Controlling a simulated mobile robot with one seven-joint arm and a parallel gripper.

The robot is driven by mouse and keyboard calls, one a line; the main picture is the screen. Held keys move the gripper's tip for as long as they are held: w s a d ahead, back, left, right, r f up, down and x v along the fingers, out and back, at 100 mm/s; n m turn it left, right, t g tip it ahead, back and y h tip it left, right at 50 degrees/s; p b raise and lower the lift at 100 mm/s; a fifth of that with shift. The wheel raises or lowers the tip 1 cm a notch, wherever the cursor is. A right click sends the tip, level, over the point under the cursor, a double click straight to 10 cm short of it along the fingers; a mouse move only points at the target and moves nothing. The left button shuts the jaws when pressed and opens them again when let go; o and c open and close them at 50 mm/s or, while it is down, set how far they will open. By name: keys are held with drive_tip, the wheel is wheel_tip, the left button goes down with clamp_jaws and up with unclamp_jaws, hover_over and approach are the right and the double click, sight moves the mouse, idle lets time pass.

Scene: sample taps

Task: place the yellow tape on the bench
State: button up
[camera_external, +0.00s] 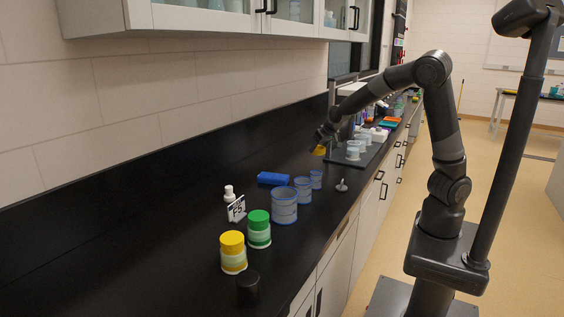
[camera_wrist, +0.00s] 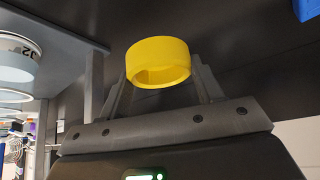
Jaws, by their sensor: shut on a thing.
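The yellow tape (camera_wrist: 158,55) is a yellow ring held between the fingertips of my gripper (camera_wrist: 160,80) in the wrist view. In the external view the yellow tape (camera_external: 319,151) shows small beneath my gripper (camera_external: 322,146), over the black bench (camera_external: 150,235). My gripper is shut on it. The tape looks held above the bench top; the exact gap under it cannot be told.
A green-lidded jar (camera_external: 258,229), yellow-lidded jar (camera_external: 233,253) and white bottle (camera_external: 229,194) stand further forward. A raised platform with cups (camera_external: 353,151) is right of my gripper. The bench's left part is clear.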

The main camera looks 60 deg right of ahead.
wheel_tip(320, 180, down, 5)
drive_tip(key=w+d, duration=1.2)
drive_tip(key=w, duration=0.1)
drive_tip(key=shift+w+f, duration=0.15)
drive_tip(key=shift+f, duration=1.6)
drive_tip(key=shift+d, duration=0.1)
drive_tip(key=shift+f, duration=0.15)
drive_tip(key=o, duration=1)
drive_tip(key=v, duration=0.3)
drive_tip(key=shift+r, duration=0.35)
wheel_tip(320, 180, up, 7)
drive_tip(key=shift+f, duration=0.2)
